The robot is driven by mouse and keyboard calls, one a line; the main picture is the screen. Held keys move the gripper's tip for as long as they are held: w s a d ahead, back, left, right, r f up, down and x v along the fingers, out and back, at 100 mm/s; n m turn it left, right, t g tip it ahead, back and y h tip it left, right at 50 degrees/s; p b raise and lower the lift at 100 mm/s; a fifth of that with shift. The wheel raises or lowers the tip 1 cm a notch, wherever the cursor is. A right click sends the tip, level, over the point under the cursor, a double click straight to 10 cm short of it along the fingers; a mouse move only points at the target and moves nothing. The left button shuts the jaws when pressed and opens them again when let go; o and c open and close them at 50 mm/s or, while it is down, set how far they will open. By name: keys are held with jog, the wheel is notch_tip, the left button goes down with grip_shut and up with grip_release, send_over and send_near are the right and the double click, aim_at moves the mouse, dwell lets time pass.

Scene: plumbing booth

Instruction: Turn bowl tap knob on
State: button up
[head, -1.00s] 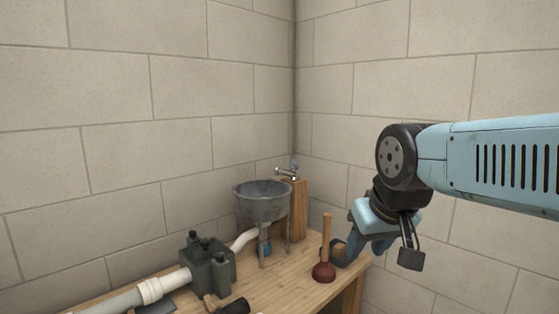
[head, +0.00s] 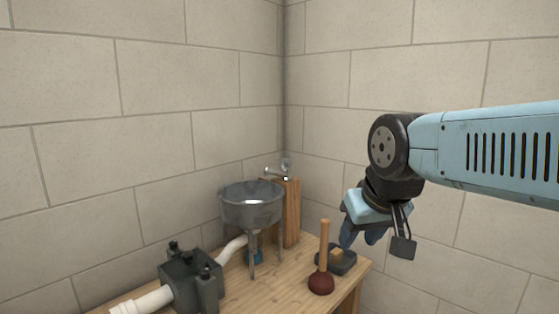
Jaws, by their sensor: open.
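The bowl tap (head: 278,173) is a small metal tap on top of a wooden post (head: 291,212), behind and above the metal bowl (head: 252,206). Its knob is too small to make out clearly. The bowl stands on thin legs on the wooden bench. My gripper (head: 362,238) hangs at the end of my blue arm, to the right of and lower than the tap, pointing down. It is open, its fingers partly hidden behind my wrist, and it is apart from the tap.
A plunger (head: 323,265) with a wooden handle stands on the bench (head: 270,293) between the bowl and my gripper. A dark block-like object (head: 336,260) lies beside it. A grey-green pump-like unit (head: 190,277) with white pipe (head: 143,300) sits at the left. Walls meet behind the tap.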

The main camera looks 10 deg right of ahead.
jog(key=shift+o, duration=0.8)
jog(key=shift+r, duration=0.1)
jog(key=o, duration=0.4)
jog(key=shift+n+h, duration=0.3)
jog(key=w+r, duration=0.3)
jog(key=w, duration=0.1)
jog(key=shift+w+a+r, duration=0.1)
jog(key=shift+a, duration=0.15)
jog(key=shift+o, duration=0.2)
jog(key=w+a+r+n, duration=0.1)
jog(key=w+a+r, duration=0.15)
jog(key=w, duration=0.85)
jog(key=w+a+r+n+g, duration=0.15)
jog(key=w+r, duration=0.25)
jog(key=w, duration=0.6)
jog(key=w+a+r+n, duration=0.2)
jog(key=w+a+r, duration=0.1)
jog(key=w, duration=0.8)
jog(key=y, duration=0.2)
send_near(287, 157)
jog(key=shift+y, duration=0.3)
jog(key=x, duration=1)
jog(key=shift+f, duration=0.4)
jog(key=c, duration=1)
